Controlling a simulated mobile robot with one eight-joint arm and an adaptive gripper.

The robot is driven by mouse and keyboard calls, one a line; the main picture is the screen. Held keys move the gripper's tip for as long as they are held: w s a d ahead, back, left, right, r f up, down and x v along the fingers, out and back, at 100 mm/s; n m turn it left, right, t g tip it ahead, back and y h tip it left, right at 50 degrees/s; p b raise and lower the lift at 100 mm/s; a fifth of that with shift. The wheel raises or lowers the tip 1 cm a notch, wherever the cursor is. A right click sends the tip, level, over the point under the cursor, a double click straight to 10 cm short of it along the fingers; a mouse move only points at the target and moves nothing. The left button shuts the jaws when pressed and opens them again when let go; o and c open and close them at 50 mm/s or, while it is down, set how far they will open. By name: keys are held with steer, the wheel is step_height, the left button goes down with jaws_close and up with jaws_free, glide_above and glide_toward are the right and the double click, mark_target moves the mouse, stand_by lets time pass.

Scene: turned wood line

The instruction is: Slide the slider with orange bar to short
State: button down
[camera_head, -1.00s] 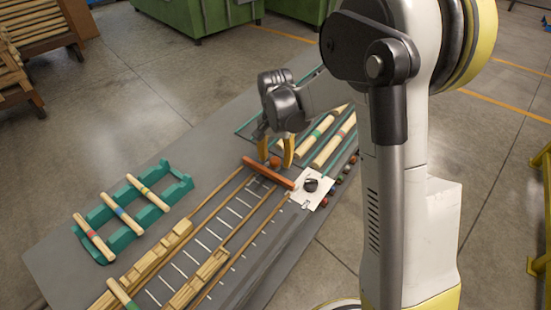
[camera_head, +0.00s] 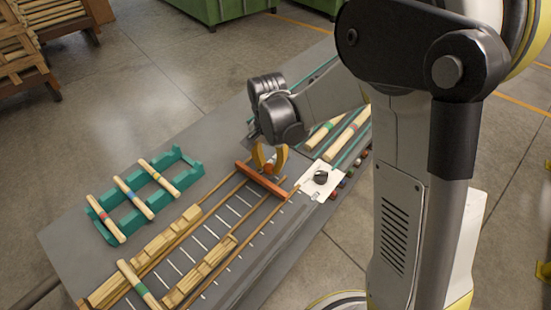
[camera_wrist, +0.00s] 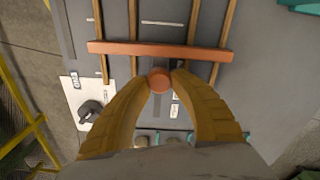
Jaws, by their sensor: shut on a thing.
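The slider's orange bar (camera_head: 262,180) lies across the wooden rails of the line. In the wrist view the bar (camera_wrist: 155,49) spans the rails above the fingertips. Its round orange knob (camera_wrist: 159,80) sits between my gripper's tips. My gripper (camera_wrist: 160,81) is shut on the knob, with its yellow fingers on either side. In the head view my gripper (camera_head: 268,165) is at the bar, near the end of the rails by the white plate. Small white labels (camera_wrist: 175,104) beside the knob are too small to read.
A white plate (camera_head: 318,178) with a black knob stands beside the rails. A teal rack (camera_head: 167,196) holds banded wooden pieces. Tan wooden blocks (camera_head: 173,238) lie along the rails towards the lower left. White cross marks (camera_head: 200,243) between the rails are uncovered.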

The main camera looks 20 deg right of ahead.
mark_target(268, 166)
steer(key=shift+s+a, duration=0.15)
steer(key=c, duration=1.1)
jaws_free()
steer(key=shift+a, duration=0.15)
steer(key=shift+r, duration=0.3)
step_height(268, 166, up, 11)
steer(key=shift+r, duration=0.2)
steer(key=s+d+r+n+t, duration=0.1)
steer(key=s+d+n+t, duration=0.1)
steer(key=s, duration=0.3)
steer(key=s+d+r+n+t, duration=0.1)
steer(key=s+d+n+t, duration=0.1)
steer(key=s, duration=0.3)
steer(key=s+d+r+n+t, duration=0.2)
steer(key=s+d+n+t, duration=0.1)
steer(key=s, duration=0.2)
steer(key=shift+s+n, duration=0.2)
steer(key=shift+n, duration=0.2)
